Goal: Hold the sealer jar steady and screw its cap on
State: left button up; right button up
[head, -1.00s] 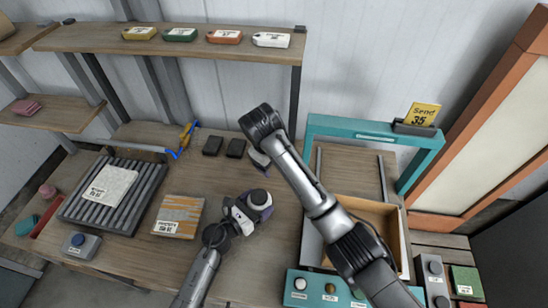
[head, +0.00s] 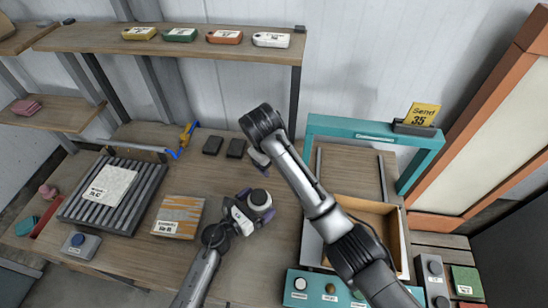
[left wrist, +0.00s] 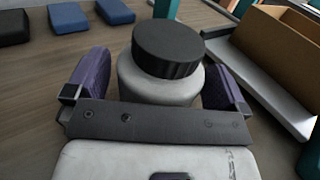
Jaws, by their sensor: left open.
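The sealer jar (head: 267,206) stands upright on the bench, a pale round jar with a black cap (head: 260,196) on top. In the left wrist view the jar body (left wrist: 160,82) is between the two purple fingers, and the ribbed cap (left wrist: 168,50) rests on its mouth. I cannot tell how tightly the cap sits. My left gripper (head: 256,204) is open around the jar, with a finger on each side and visible space beside the body.
A teal frame (head: 375,131) and an open wooden box (head: 402,240) stand to the right. A ribbed dark tray (head: 70,212) and an orange-grey panel (head: 178,215) lie left. Small dark blocks (head: 213,145) lie behind the jar.

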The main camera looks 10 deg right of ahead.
pick_arm(q)
jog(key=v, duration=1.3)
jog(key=shift+s+a, duration=0.25)
